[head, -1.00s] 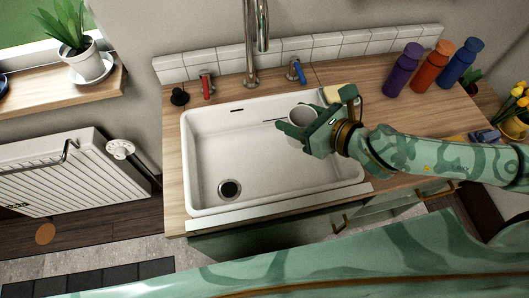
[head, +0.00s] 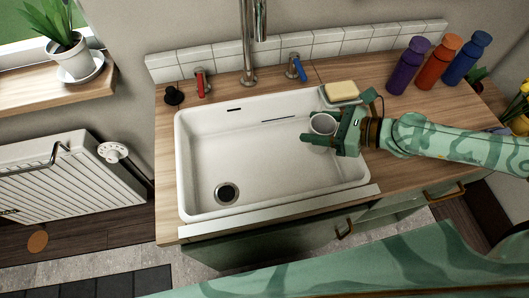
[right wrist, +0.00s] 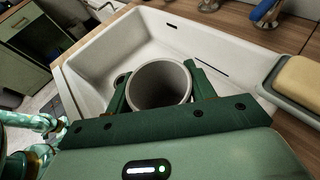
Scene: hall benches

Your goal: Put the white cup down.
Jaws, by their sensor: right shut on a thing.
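The white cup (head: 323,125) is between the fingers of my right gripper (head: 321,128), over the right part of the white sink (head: 180,150). In the right wrist view the cup (right wrist: 160,72) stands mouth toward the camera, with a green finger on each side, and it looks empty. The right gripper (right wrist: 158,88) is shut on it. The cup's base is hidden, so I cannot tell whether it touches anything. My left gripper is not in view.
A yellow sponge (head: 341,90) lies on a grey dish at the sink's back right corner. Purple (head: 408,68), orange (head: 436,64) and blue (head: 467,60) bottles stand at the back right. A tall tap (head: 247,45) rises behind the sink. Wooden counter (head: 400,160) is bare right of the sink.

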